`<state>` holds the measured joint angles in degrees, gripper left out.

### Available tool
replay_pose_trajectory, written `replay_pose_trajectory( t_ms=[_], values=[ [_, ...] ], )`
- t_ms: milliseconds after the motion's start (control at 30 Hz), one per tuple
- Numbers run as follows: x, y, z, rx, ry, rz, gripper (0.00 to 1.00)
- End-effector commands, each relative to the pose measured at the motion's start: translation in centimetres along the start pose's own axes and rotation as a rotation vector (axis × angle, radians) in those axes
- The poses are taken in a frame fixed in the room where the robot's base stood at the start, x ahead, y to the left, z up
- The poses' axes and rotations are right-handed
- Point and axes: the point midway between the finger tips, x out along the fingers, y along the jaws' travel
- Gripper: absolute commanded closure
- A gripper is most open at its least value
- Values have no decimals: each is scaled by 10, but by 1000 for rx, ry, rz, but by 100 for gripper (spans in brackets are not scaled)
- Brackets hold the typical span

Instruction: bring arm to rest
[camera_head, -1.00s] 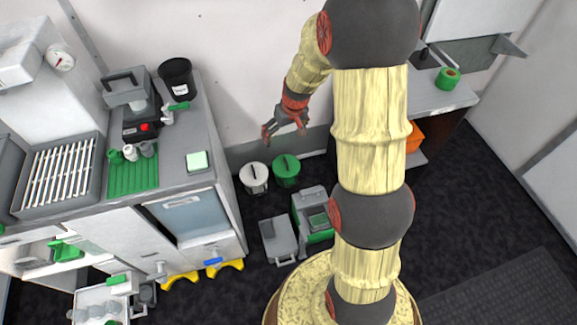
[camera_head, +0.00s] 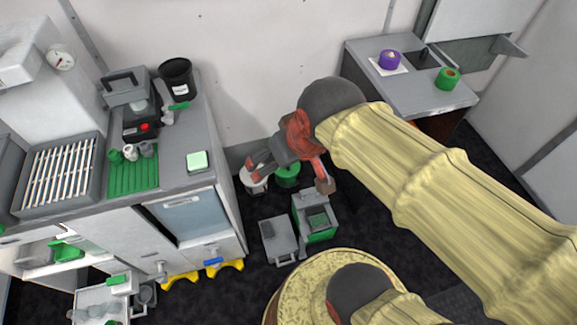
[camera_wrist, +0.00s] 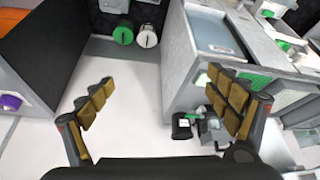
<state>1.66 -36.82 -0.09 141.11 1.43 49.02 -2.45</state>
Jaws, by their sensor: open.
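My gripper (camera_head: 288,174) is open, with its two red and grey fingers spread apart and nothing between them. In the head view it is near the middle, in front of the white lidded bucket (camera_head: 252,183) and the green lidded bucket (camera_head: 288,178), partly hiding both. My cream-coloured arm reaches from it to the lower right. In the wrist view the gripper (camera_wrist: 160,85) shows its brown finger pads wide apart over bare pale surface. I cannot tell its height above the floor.
A grey counter (camera_head: 185,120) at left holds a black bin (camera_head: 177,78) and a green ribbed mat (camera_head: 133,178). A green and grey box (camera_head: 316,215) stands on the dark floor. A side table (camera_head: 420,100) at back right holds purple tape (camera_head: 389,60) and green tape (camera_head: 447,78).

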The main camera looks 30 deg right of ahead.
Motion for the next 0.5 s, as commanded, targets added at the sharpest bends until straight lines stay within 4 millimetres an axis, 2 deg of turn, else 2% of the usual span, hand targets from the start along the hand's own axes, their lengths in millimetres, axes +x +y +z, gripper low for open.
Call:
replay_pose_trajectory(
  t_ms=[100,200,500],
  values=[
    [-12,-3,17,-1,19,3,11],
    [-16,-4,24,-1,23,6,11],
    [-17,-4,26,1,23,6,11]
  ],
)
